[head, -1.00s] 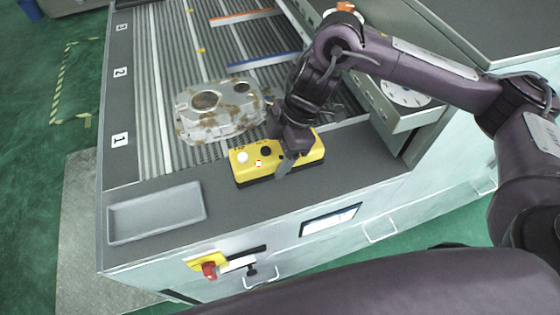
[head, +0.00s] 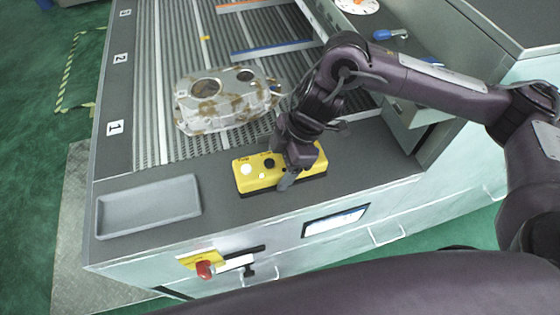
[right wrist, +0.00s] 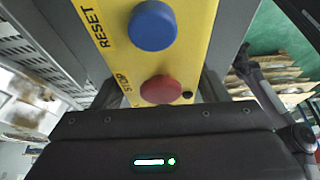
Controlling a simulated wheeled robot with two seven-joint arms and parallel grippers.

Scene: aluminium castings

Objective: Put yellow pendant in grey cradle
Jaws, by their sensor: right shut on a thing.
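The yellow pendant (head: 255,183) is a long yellow box with a dark base and round buttons. It is at the front of the grey worktop, right of centre. My right gripper (head: 287,181) is shut across it, from above. In the right wrist view the pendant (right wrist: 198,62) shows a blue RESET button and a red STOP button between my fingers. I cannot tell whether it is clear of the worktop. The grey cradle (head: 148,207), a shallow empty tray, lies at the front left of the worktop, apart from the pendant. My left gripper is not in view.
A stained aluminium casting (head: 228,100) sits on the ribbed bed behind the pendant. An open drawer (head: 425,112) is at the right. The worktop between cradle and pendant is clear. A red knob (head: 205,270) is on the cabinet front.

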